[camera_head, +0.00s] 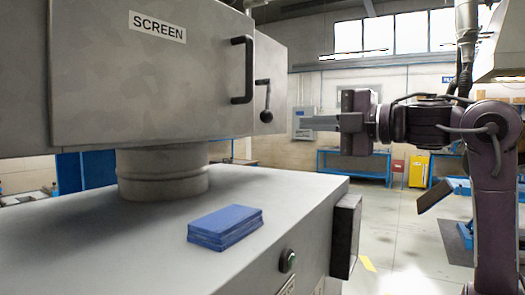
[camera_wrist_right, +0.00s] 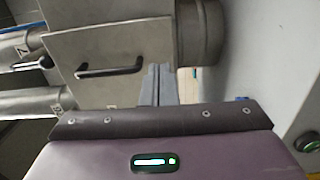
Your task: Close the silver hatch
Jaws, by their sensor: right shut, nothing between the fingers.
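The silver hatch (camera_head: 150,85) is a big grey metal panel labelled SCREEN, on the upper left in the head view. A black bar handle (camera_head: 242,70) stands at its right edge. Whether the hatch is fully shut or ajar is unclear. In the wrist view a grey metal panel (camera_wrist_right: 105,45) with a black handle (camera_wrist_right: 110,68) lies ahead of the fingers. My right gripper (camera_head: 308,123) is shut and empty, pointing left, right of the housing and apparently apart from it. Its grey fingers also show in the wrist view (camera_wrist_right: 158,75). My left gripper is out of view.
A black lever (camera_head: 264,98) sits on the housing beside the hatch. The housing stands on a round neck (camera_head: 163,172) above a grey cabinet (camera_head: 130,250). A blue block (camera_head: 225,227) lies on top. The cabinet front has a green button (camera_head: 288,261). The floor (camera_head: 385,225) at right is open.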

